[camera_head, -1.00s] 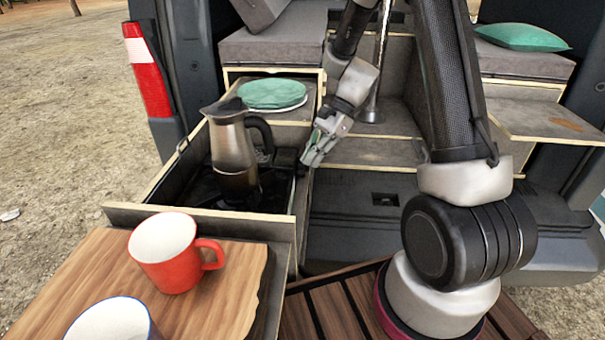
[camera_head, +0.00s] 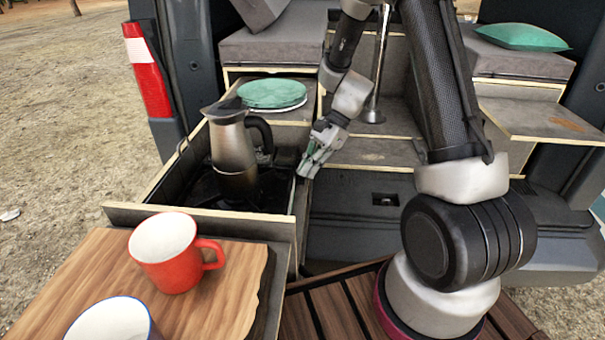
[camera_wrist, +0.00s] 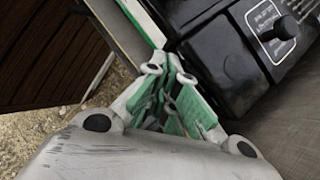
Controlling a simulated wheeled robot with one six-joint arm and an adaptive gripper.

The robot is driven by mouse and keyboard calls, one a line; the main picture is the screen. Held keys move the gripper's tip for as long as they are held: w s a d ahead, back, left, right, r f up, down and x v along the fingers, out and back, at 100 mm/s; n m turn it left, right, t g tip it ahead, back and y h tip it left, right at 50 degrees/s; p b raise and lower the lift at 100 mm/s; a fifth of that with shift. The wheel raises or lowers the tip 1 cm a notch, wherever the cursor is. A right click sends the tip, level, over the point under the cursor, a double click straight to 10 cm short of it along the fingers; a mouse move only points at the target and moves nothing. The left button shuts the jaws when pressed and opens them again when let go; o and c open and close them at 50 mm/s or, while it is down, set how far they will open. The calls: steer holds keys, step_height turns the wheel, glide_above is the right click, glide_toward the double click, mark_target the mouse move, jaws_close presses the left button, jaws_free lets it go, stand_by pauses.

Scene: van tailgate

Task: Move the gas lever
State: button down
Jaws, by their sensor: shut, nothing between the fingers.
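The black gas stove sits in the pulled-out drawer under the steel kettle (camera_head: 233,145). In the wrist view the stove's black casing (camera_wrist: 235,65) shows at the upper right, with a black knob (camera_wrist: 285,28) beside a white-printed label. I cannot tell for sure whether this knob is the gas lever; no other lever is clearly visible. My gripper (camera_head: 307,172) is at the right wall of the drawer, pointing down. In the wrist view my gripper (camera_wrist: 170,68) is shut and empty, its green-padded fingers close to the casing's left corner. The knob lies to the right, apart from the fingers.
Green plates (camera_head: 272,94) lie behind the kettle. A red mug (camera_head: 165,252) and a white mug (camera_head: 112,322) stand on the wooden board (camera_head: 225,290) in front. The drawer's front panel (camera_head: 200,222) and side walls enclose the stove. Open space lies right of the drawer.

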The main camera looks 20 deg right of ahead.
steer(key=d, duration=0.2)
steer(key=d+r, duration=0.1)
steer(key=shift+w, duration=0.4)
steer(key=v, duration=1.2)
